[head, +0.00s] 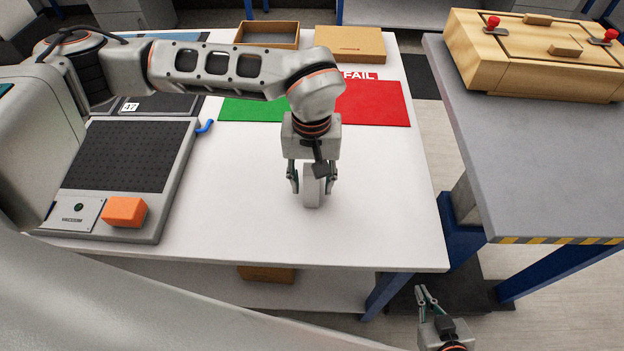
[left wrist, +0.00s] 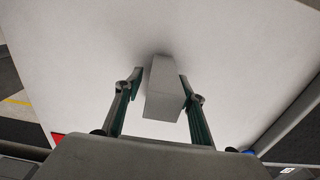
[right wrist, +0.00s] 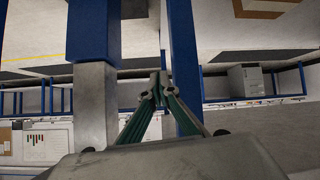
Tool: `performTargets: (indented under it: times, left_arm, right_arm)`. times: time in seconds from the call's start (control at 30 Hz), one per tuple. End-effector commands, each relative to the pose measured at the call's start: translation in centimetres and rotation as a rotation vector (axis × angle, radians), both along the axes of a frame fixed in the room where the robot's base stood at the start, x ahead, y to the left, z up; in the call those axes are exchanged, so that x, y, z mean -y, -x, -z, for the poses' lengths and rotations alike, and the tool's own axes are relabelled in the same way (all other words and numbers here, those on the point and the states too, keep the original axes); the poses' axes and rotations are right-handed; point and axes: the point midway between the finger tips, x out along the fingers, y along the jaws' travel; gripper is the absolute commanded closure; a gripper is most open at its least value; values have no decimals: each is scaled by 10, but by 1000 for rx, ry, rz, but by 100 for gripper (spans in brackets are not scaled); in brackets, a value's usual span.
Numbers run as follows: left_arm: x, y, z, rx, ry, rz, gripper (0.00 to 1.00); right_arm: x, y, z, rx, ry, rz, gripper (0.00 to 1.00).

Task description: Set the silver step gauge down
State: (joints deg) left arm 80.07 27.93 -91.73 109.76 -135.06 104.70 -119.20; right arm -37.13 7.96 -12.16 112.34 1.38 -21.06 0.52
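The silver step gauge (head: 312,190) is a plain grey block standing upright on the white table, in front of the green and red mats. It also shows in the left wrist view (left wrist: 164,90), with a soft shadow at its far end. My left gripper (head: 313,188) is above the table with one finger on each side of the gauge. Narrow gaps show between the fingers and the block, so it looks open around it. My right gripper (right wrist: 160,78) is empty, its fingertips together, low beyond the table's front right corner.
A green mat (head: 250,109) and a red FAIL mat (head: 372,104) lie behind the gauge. A vacuum plate fixture (head: 125,155) with an orange block (head: 124,212) is at left. A grey bench (head: 540,150) stands at right.

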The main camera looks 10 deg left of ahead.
Motion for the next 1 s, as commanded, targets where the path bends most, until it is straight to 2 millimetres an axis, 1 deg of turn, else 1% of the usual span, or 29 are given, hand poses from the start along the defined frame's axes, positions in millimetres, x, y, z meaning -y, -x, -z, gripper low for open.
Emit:
performTargets:
  times: [0.23, 0.37, 0.47, 0.7, 0.8, 0.9, 1.0]
  left_arm:
    - [0, 0, -1, 0, 0, 0, 61]
    - [0, -1, -10, 2, 0, -1, 61]
    - [0, -2, -25, 4, 0, 0, 61]
    - [0, -2, -75, 6, 0, -1, 61]
    - [0, -1, -93, 4, 0, -1, 61]
    - [-1, -1, -107, 3, -1, -2, 61]
    - [-1, -1, -117, 2, 0, -1, 61]
  right_arm:
    - [0, -1, -3, 5, -1, 0, 100]
    - [0, -2, -5, 7, -1, -1, 100]
    - [0, -2, -5, 6, -1, 0, 100]
    - [0, -1, -5, 4, 0, 0, 100]
    - [0, -1, -5, 3, 0, -1, 100]
    - [0, -1, -4, 2, 0, -1, 100]
    - [0, -1, -4, 2, 0, -1, 100]
